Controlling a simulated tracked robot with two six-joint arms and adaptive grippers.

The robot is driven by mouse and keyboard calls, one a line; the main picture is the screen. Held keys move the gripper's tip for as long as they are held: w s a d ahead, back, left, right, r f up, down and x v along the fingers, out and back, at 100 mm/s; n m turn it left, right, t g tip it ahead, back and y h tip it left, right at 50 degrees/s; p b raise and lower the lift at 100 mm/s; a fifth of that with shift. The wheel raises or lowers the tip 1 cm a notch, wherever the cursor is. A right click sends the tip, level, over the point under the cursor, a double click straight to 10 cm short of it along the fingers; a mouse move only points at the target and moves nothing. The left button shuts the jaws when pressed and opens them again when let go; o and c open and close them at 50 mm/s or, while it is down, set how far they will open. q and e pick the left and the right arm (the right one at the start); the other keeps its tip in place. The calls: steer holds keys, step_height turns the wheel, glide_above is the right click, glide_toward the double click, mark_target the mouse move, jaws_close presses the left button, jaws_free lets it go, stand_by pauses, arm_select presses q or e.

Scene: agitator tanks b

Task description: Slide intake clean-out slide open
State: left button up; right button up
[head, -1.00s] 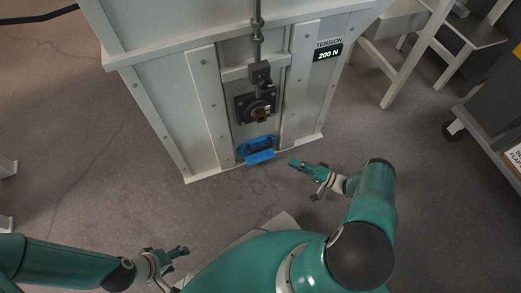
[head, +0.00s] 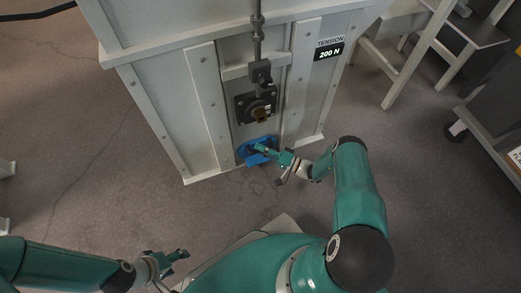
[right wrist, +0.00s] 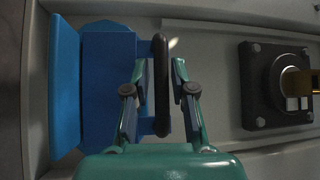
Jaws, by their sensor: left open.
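The blue intake clean-out slide (head: 246,153) sits low on the front of the pale grey housing. In the right wrist view it is a blue block (right wrist: 98,85) with a black bar handle (right wrist: 161,100). My right gripper (head: 262,148) is at the slide. In the right wrist view its fingers (right wrist: 160,66) stand apart, one on each side of the handle, with narrow gaps to it. My left gripper (head: 183,254) is open and empty, low in the head view, well away from the housing.
A dark square fitting with a brass-coloured part (head: 260,113) is above the slide. A tension display (head: 329,52) reads 200 N. A pale stepped frame (head: 420,50) and a grey cart (head: 495,110) stand at the right.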

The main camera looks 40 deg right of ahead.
steer(key=shift+c, duration=0.2)
jaws_close()
step_height(320, 180, up, 6)
steer(key=p, duration=0.4)
steer(key=shift+f+p, duration=0.1)
steer(key=shift+p, duration=0.3)
steer(key=shift+f, duration=0.1)
steer(key=shift+d, duration=0.1)
steer(key=shift+o, duration=0.2)
jaws_free()
